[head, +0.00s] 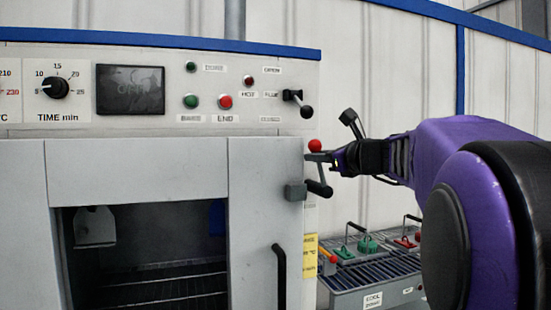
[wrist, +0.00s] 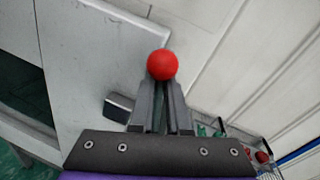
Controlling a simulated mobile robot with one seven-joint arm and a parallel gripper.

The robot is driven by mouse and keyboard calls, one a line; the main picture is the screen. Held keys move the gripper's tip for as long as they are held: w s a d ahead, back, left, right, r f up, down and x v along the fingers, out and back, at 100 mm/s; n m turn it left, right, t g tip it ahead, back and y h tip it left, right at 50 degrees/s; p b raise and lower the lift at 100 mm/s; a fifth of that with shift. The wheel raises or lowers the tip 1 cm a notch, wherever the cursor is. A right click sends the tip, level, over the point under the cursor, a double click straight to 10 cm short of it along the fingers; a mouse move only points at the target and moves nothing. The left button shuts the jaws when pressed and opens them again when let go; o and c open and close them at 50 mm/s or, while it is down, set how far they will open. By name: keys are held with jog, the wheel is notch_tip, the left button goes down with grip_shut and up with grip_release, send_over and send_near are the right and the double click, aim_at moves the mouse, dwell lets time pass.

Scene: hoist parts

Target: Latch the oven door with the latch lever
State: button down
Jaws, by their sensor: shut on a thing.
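The oven door (head: 130,166) is a grey panel with a dark window and a black vertical handle (head: 279,278). It looks closed against the oven front. The latch lever (head: 315,146) is at the door's right edge, its red ball knob pointing up; the knob also shows in the wrist view (wrist: 162,65). My gripper (head: 334,158) reaches in from the right and is shut on the lever just below the knob. In the wrist view my gripper (wrist: 160,98) hides the lever's shaft. A grey latch block (head: 295,191) sits on the door edge below.
The control panel (head: 212,92) with buttons, a dial and a black flue lever (head: 300,103) is above the door. A cooling rack (head: 375,272) with green and red parts stands at lower right. A yellow label (head: 310,257) is below the latch.

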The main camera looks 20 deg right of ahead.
jog(key=shift+a+r+n, duration=0.25)
jog(key=shift+a+n, duration=0.45)
jog(key=c, duration=0.9)
grip_release()
jog(key=shift+f, duration=0.1)
jog(key=shift+o, duration=0.2)
